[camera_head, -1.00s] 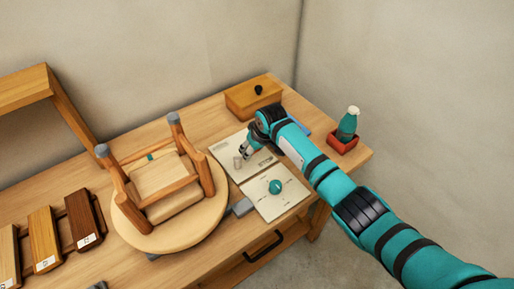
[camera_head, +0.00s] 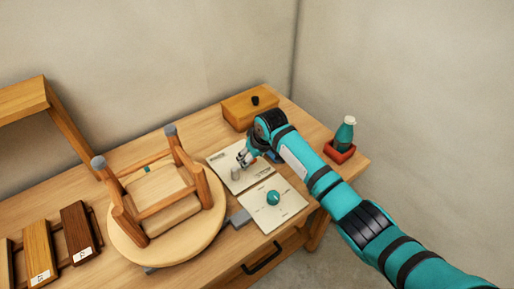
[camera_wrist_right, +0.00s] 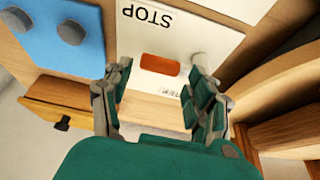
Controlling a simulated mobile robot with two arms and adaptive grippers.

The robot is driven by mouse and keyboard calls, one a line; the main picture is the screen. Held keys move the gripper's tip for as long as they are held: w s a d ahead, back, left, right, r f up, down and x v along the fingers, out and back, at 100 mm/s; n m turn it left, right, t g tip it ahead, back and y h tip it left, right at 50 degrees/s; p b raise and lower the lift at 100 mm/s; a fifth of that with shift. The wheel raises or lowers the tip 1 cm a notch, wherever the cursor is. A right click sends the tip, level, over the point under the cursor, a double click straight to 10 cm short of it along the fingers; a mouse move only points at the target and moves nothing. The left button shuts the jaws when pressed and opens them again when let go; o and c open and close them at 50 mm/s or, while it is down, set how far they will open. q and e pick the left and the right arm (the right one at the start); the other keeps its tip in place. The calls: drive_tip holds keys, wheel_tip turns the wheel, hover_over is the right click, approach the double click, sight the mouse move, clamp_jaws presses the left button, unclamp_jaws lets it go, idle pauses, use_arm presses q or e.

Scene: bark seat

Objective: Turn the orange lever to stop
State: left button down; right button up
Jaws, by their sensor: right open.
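The orange lever (camera_wrist_right: 160,65) shows in the wrist view as a short orange bar on a pale panel (camera_wrist_right: 138,42), near the printed word STOP. My right gripper (camera_wrist_right: 150,98) is open, with one finger on each side of the view. The lever appears between and beyond the fingertips, and nothing is held. In the head view my right gripper (camera_head: 243,158) is over the far pale panel (camera_head: 217,160) and hides the lever there. A grey post (camera_head: 236,173) stands on that panel beside the gripper. My left gripper is not in view.
A nearer pale panel (camera_head: 290,207) carries a teal knob (camera_head: 273,198). An upturned stool (camera_head: 125,245) stands left. A wooden box (camera_head: 235,108) is behind, and a green bottle (camera_head: 345,133) in a red tray (camera_head: 340,153) is right. A blue board (camera_wrist_right: 60,38) shows in the wrist view.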

drive_tip(key=v, duration=0.9)
drive_tip(key=shift+s, duration=0.1)
